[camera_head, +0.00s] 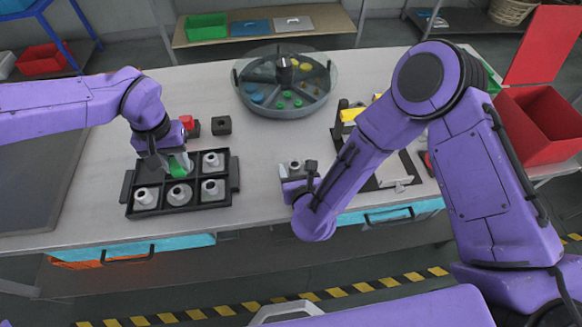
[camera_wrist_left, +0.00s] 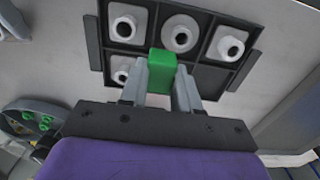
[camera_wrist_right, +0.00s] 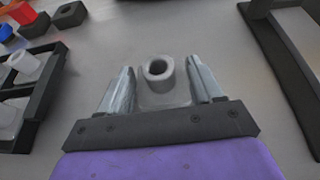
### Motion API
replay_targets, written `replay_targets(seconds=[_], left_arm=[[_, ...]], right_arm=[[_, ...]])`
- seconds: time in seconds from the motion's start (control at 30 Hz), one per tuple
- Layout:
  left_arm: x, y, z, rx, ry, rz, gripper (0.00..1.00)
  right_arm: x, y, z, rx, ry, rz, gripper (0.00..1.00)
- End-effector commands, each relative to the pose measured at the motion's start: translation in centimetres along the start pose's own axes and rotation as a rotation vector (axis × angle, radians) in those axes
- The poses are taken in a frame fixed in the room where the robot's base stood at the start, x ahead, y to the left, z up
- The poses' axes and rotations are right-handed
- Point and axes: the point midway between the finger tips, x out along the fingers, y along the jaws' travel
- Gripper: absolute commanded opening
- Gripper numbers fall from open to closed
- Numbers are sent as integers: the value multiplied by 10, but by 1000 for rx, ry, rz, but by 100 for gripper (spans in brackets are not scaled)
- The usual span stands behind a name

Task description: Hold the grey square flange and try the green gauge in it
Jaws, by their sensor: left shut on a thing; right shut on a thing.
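My left gripper (camera_head: 178,163) is shut on the green gauge (camera_head: 178,170), over the back part of a black tray (camera_head: 160,211). In the left wrist view the green gauge (camera_wrist_left: 162,70) sits between both fingers. My right gripper (camera_head: 297,175) is shut on the grey square flange (camera_wrist_right: 165,90), which has a round collar with a hole facing up. In the head view the flange (camera_head: 295,165) is held near the table's front edge, right of the tray. Gauge and flange are well apart.
Several pale flanges (camera_head: 212,190) stand in the tray's compartments. A round divided dish (camera_head: 285,105) is at the back middle. A dark square block (camera_head: 221,125) lies behind the tray. A red bin (camera_head: 540,125) is at the right. The table between tray and right gripper is clear.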

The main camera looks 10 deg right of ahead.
Motion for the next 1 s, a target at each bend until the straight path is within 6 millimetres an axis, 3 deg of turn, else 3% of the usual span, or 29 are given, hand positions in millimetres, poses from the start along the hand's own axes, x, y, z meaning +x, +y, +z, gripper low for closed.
replay_targets(seconds=[0.23,0.37,0.47,0.6,0.8,0.9,1.0], left_arm=[[0,1,-1,0,0,0,0],[-5,18,-14,-2,0,-1,0],[-10,51,-31,-4,-1,-1,0],[-16,121,-45,0,-4,0,0],[-17,222,-36,4,-6,4,0],[-17,254,-26,2,-5,3,0],[-17,272,-20,1,-5,4,0]], right_arm=[[0,0,0,0,0,0,31],[0,0,0,0,0,0,31],[0,0,0,0,0,0,31],[0,0,0,0,-1,0,31],[0,0,0,0,0,-1,31],[0,0,0,0,0,0,31],[0,0,0,0,0,0,31]])
